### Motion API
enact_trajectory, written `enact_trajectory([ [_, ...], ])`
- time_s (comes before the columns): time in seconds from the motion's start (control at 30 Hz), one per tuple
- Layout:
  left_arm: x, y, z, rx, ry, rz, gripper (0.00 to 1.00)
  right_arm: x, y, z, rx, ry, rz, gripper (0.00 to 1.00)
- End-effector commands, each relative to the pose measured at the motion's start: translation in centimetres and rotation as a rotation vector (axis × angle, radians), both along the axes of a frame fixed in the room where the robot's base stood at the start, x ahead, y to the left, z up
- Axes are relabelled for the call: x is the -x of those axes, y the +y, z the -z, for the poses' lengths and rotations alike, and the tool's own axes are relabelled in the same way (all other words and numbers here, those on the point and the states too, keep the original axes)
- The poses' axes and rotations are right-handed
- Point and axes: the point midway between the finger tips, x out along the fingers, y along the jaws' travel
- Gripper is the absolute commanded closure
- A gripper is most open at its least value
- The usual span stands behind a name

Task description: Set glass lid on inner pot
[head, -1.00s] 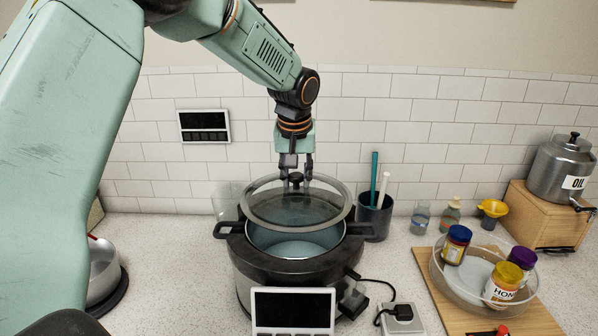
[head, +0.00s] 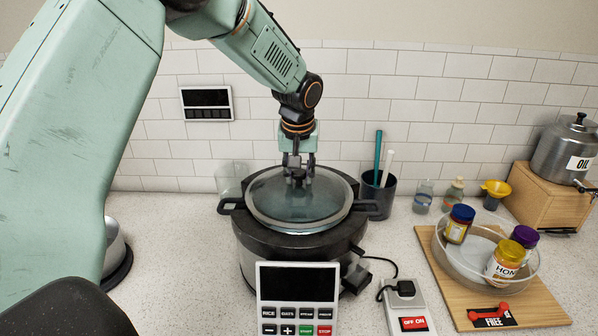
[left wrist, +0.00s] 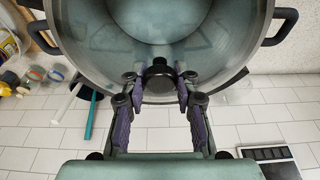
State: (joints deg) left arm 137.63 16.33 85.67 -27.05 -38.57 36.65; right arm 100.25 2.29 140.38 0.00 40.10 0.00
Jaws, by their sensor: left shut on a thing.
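The glass lid (head: 272,208) is a round clear disc with a grey rim and a dark knob (left wrist: 160,68). My left gripper (head: 298,180) points down and is shut on the knob. The lid lies nearly level over the inner pot, whose side handle (head: 231,206) sticks out to the left. The lid covers the pot opening in the head view; whether its rim touches the pot all round I cannot tell. The pot sits in the dark round cooker (head: 300,248). The left wrist view also shows the pot's handle (left wrist: 283,26). My right gripper is not in view.
A control panel (head: 297,300) stands in front of the cooker. A dark cup with sticks (head: 378,197) stands behind right. A clear bowl with jars (head: 463,277) sits on a wooden board at right. A metal pot (head: 112,250) is at left, partly hidden by my arm.

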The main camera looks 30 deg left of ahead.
Motion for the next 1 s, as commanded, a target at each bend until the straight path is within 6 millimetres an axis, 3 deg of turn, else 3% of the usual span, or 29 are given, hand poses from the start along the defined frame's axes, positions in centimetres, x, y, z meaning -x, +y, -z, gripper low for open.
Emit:
enact_trajectory([
  [1.0,0.25,-0.03,-0.35,0.0,-0.002,0.0,1.0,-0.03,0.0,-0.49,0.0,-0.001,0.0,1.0],
])
